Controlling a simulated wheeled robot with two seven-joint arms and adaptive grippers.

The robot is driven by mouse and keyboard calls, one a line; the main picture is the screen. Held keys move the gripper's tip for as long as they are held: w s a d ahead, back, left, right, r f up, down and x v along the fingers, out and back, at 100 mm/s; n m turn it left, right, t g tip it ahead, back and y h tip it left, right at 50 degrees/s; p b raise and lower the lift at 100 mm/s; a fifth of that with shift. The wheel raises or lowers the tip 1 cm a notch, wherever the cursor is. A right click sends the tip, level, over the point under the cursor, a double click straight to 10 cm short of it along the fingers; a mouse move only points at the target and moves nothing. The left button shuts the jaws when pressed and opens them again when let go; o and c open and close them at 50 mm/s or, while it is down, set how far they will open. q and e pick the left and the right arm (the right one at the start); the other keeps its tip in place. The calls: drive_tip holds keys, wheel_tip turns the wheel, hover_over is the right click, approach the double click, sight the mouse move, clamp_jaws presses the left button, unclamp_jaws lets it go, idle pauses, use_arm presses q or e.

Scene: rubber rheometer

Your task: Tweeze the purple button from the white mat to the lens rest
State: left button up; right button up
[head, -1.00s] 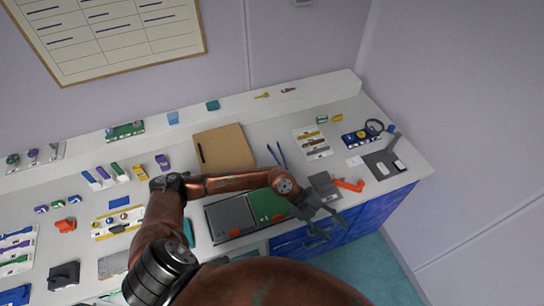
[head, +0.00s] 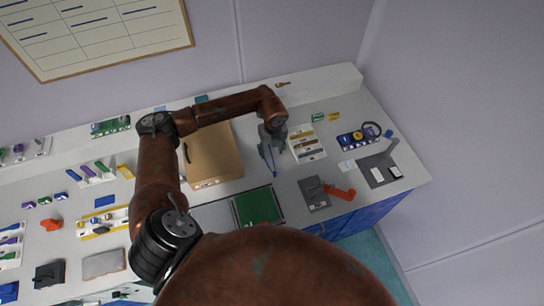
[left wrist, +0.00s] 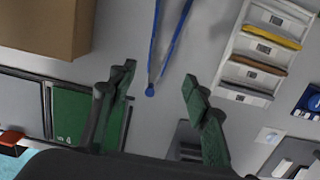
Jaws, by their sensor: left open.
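Blue tweezers (left wrist: 167,45) lie on the bench. In the left wrist view their joined end (left wrist: 150,91) sits between my spread fingers. My left gripper (left wrist: 158,80) is open and empty above them. In the head view the same gripper (head: 271,160) partly hides the tweezers (head: 272,172). A blue holder with a dark ring (head: 360,138) stands to the right; I cannot tell whether it is the lens rest. A small white patch (head: 346,166) lies in front of it, possibly the white mat. I cannot make out the purple button. My right gripper is not in view.
A brown box or folder (head: 213,155) lies left of the tweezers, and a rack of coloured strips (head: 307,144) right of them. A green panel (head: 257,206), a grey block (head: 313,193) and an orange tool (head: 340,192) lie nearer the front edge.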

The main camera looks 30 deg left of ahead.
sight(270, 164)
use_arm(q)
drive_tip(key=shift+s, duration=0.15)
drive_tip(key=shift+a+f, duration=0.1)
drive_tip(key=f+b, duration=0.2)
drive_tip(key=f, duration=0.1)
drive_tip(key=f+b, duration=0.2)
drive_tip(key=f, duration=0.1)
drive_tip(key=f+b, duration=0.2)
drive_tip(key=shift+w+a+f, duration=0.25)
drive_tip(key=shift+w+f, duration=0.05)
drive_tip(key=shift+f, duration=0.1)
drive_tip(key=shift+c, duration=0.7)
drive_tip(key=c, duration=0.5)
drive_tip(key=shift+c, duration=0.2)
drive_tip(key=shift+r, duration=0.15)
